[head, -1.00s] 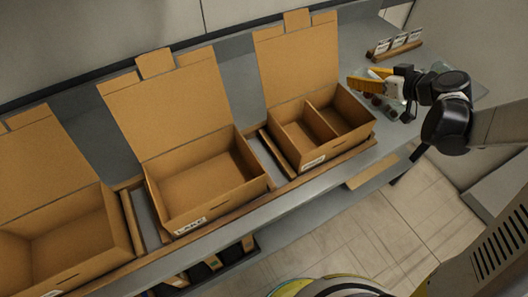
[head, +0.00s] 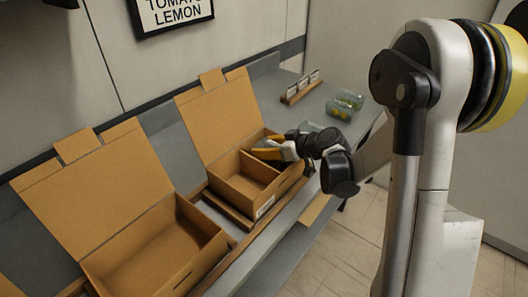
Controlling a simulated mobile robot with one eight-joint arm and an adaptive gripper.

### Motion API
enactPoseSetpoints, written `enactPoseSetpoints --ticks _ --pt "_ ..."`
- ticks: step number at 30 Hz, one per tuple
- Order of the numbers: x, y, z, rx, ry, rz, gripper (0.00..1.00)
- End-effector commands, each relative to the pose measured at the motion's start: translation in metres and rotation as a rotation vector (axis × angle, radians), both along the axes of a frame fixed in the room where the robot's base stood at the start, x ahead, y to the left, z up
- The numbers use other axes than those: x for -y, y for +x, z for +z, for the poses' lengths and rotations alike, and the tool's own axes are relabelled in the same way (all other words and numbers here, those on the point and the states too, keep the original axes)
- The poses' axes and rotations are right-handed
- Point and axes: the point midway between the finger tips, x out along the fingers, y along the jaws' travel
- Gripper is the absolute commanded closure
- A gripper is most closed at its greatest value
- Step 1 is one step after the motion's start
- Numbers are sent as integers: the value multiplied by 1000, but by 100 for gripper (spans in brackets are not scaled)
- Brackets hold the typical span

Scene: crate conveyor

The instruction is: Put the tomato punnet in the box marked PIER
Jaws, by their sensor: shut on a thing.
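My gripper (head: 268,150) is over the right compartment of a divided open cardboard box (head: 243,198). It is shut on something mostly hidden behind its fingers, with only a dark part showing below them. I cannot make out from this view whether that is the tomato punnet, or whether it touches the box. The box has its lid raised, a divider and a white front label (head: 265,207) too small to read. Its left compartment looks empty.
Two clear punnets with yellow-green contents (head: 348,101) stand on the grey bench at the far end. A clear greenish shape (head: 309,127) shows behind my wrist. A wooden card holder (head: 300,88) is nearby. Another open, empty box (head: 150,250) stands left. A wall sign (head: 172,14) reads TOMATO LEMON.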

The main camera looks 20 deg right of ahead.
Motion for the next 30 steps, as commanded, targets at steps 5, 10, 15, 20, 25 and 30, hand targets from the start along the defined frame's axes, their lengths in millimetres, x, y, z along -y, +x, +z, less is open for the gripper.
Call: enactPoseSetpoints --ticks 5,10,15,20,25,30 --pt "0 0 -1 0 0 0 79" --pt "0 0 -5 0 0 0 79" --pt "0 0 -10 0 0 0 79" --pt "0 0 -14 0 0 0 79" --pt "0 0 -13 0 0 0 40" --pt "0 0 -13 0 0 0 40"
